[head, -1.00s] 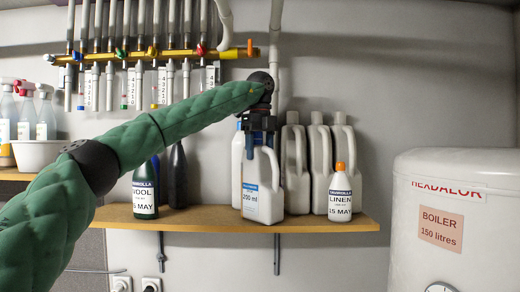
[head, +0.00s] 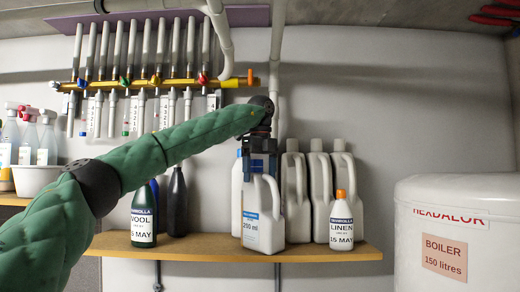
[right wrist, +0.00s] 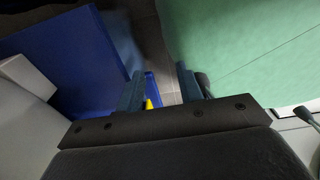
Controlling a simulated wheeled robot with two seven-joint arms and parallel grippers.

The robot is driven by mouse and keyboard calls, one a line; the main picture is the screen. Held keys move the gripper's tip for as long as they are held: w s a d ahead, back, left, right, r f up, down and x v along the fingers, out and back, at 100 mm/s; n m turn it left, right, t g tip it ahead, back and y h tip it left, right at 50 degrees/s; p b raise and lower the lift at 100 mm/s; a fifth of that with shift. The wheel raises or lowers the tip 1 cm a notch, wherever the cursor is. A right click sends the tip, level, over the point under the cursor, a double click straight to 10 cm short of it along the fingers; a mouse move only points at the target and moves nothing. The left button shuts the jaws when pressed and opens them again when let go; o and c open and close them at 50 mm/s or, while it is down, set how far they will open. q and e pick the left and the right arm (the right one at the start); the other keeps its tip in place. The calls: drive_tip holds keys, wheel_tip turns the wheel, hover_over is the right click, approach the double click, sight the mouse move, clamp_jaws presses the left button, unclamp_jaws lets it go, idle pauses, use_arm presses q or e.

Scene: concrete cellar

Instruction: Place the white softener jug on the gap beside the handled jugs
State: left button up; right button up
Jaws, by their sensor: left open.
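A white jug (head: 263,228) with a blue-banded label reading 200 ml stands upright on the wooden shelf; its softener wording is too small to read. My left gripper (head: 260,172) is open at the top of this jug, pointing down, with its fingers partly hidden around the neck and handle. Several pale handled jugs (head: 321,195) stand in a row just right of and behind it. Another white container (head: 237,190) shows partly behind its left side. My right gripper (right wrist: 160,88) is open and empty in the right wrist view, away from the shelf.
A white LINEN bottle (head: 341,225) with an orange cap stands in front of the handled jugs. A green WOOL bottle (head: 143,218) and a dark bottle (head: 177,205) stand left. The boiler (head: 455,235) is at right; manifold pipes (head: 160,85) are above. Shelf between dark bottle and jug is clear.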

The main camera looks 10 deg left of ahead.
use_arm(q)
wheel_tip(320, 180, up, 11)
drive_tip(key=shift+f, duration=0.2)
idle(0.4)
idle(0.4)
